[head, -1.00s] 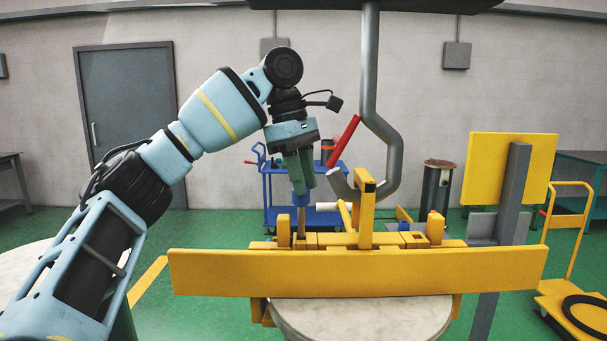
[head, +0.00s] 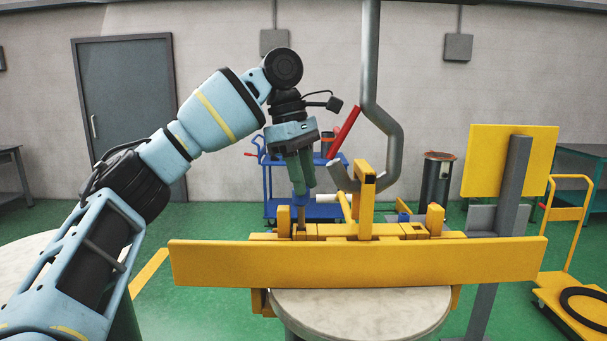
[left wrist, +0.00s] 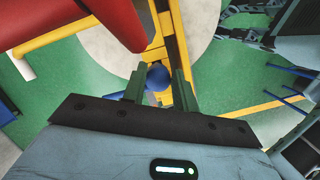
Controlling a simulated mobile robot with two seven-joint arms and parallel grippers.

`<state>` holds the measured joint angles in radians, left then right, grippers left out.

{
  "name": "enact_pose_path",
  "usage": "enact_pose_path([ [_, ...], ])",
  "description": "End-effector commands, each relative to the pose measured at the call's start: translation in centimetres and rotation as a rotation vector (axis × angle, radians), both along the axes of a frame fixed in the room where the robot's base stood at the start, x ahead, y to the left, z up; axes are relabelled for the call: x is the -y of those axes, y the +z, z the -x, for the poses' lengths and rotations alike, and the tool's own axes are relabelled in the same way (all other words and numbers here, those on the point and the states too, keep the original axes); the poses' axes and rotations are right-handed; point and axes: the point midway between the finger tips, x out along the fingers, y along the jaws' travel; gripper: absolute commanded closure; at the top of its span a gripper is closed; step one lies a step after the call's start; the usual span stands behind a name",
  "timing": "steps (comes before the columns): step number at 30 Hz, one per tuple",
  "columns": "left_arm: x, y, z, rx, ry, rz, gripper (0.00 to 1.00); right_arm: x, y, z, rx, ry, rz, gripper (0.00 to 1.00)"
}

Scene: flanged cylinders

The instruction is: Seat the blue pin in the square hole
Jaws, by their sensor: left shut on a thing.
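The blue pin (head: 302,199) has a blue head and a thin grey-brown shaft and stands upright. My left gripper (head: 300,190) is shut on its head, pointing down. The shaft's lower end meets the left part of the yellow fixture (head: 350,262), behind a small upright block; I cannot tell how deep it sits. In the left wrist view the pin's round blue head (left wrist: 158,77) lies between the two green fingers, above the yellow fixture (left wrist: 178,50). The square hole cannot be made out under the pin. My right gripper is not in view.
A bent grey pipe (head: 370,90) hangs close to the right of my left gripper, with a red bar (head: 344,131) beside it. A yellow post (head: 366,205) rises from the fixture's middle. A blue cart (head: 270,185) stands behind.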

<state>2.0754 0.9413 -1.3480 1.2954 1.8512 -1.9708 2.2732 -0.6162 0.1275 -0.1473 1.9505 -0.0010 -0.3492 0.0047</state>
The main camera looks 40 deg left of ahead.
Motion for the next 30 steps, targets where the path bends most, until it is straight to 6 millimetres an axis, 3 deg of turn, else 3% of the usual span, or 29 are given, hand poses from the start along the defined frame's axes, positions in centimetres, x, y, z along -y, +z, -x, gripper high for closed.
enact_pose_path([
  [30,0.0,-1.7,0.0,0.0,-0.001,-0.001,1.0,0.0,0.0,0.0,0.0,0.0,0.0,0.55],
])
